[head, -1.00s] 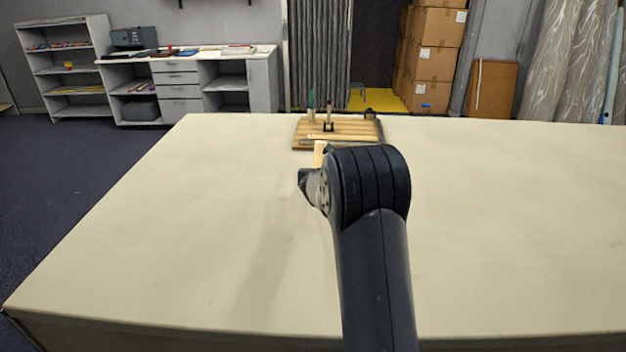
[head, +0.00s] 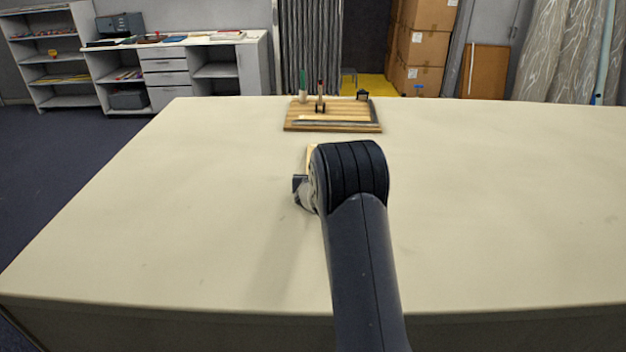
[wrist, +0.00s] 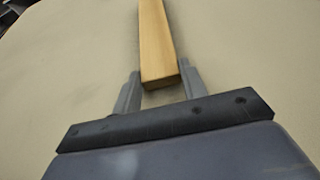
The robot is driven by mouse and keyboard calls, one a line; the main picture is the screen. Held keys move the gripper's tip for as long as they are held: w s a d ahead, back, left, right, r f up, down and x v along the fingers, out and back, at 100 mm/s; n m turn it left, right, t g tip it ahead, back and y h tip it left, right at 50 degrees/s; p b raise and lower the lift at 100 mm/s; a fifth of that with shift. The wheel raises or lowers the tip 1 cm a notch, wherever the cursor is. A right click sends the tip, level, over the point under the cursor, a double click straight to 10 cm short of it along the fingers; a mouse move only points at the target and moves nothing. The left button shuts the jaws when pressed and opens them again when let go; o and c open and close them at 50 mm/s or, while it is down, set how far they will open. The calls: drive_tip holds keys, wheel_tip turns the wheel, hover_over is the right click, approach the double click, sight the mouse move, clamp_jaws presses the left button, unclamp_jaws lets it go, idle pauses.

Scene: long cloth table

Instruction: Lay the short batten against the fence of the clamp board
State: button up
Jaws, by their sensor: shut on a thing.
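The short batten (wrist: 158,45) is a pale wooden bar in the wrist view. My gripper (wrist: 160,82) is shut on its near end, one finger on each side, and the bar points away from the palm. In the head view only a bit of the batten (head: 311,155) shows beside my dark wrist, which hides most of the gripper (head: 301,188). The clamp board (head: 296,126) is a striped wooden board at the far side of the table, beyond the gripper. A greyish strip (head: 340,123) runs along its near side; I cannot tell whether it is the fence.
The cloth table (head: 500,200) is otherwise clear. Shelves and boxes stand beyond it.

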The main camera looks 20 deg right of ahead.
drive_tip(key=o, duration=1.1)
